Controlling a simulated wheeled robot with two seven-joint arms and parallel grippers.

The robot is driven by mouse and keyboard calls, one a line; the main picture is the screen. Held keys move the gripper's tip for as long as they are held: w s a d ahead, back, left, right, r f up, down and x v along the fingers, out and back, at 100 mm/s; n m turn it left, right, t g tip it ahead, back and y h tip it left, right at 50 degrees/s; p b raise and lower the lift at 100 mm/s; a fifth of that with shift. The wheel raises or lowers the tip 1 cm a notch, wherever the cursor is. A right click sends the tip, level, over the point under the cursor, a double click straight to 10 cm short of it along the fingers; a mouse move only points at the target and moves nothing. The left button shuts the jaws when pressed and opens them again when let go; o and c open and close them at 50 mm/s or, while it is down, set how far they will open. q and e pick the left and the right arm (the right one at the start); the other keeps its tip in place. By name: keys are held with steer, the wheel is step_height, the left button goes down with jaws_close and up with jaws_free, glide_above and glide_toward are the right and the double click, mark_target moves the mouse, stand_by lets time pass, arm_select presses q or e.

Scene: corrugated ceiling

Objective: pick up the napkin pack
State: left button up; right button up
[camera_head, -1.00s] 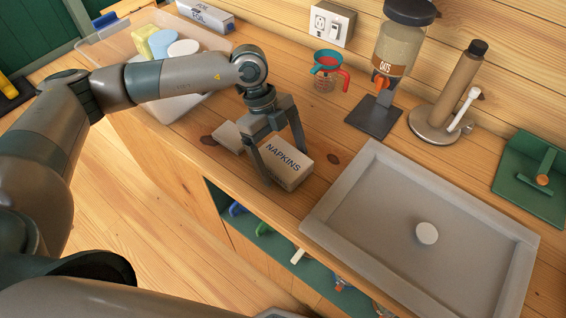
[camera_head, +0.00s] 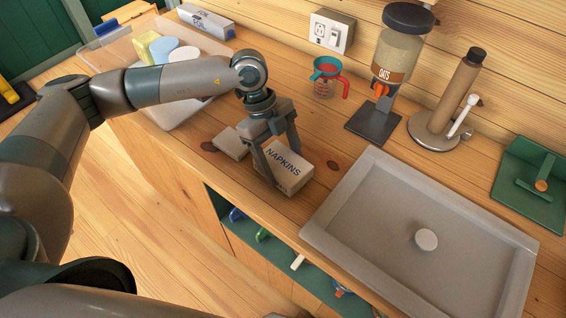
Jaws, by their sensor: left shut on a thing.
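The napkin pack (camera_head: 287,170) is a beige box labelled "NAPKINS" in dark letters. It sits on the wooden counter, left of the sink, near the counter's front edge. My left gripper (camera_head: 279,167) reaches down over its left part from above. The fingers are shut on the pack, one on its front side and the other at its back; the back fingertip is partly hidden. I cannot tell any gap between the pack and the counter. My right gripper is not in view.
The grey sink (camera_head: 370,250) is to the right. Behind are a measuring cup (camera_head: 326,80), an oats dispenser (camera_head: 396,60) and a paper towel holder (camera_head: 436,125). A clear tray (camera_head: 112,55) stands at the back left.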

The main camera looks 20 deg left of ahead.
mark_target(288, 165)
arm_select(q)
step_height(288, 165, up, 4)
steer(key=shift+p, duration=1.2)
steer(key=s+d+r+p, duration=0.5)
steer(key=s+d+r, duration=0.1)
steer(key=s+d, duration=0.2)
steer(key=shift+s+r, duration=0.2)
steer(key=shift+s, duration=0.15)
steer(key=shift+a, duration=0.1)
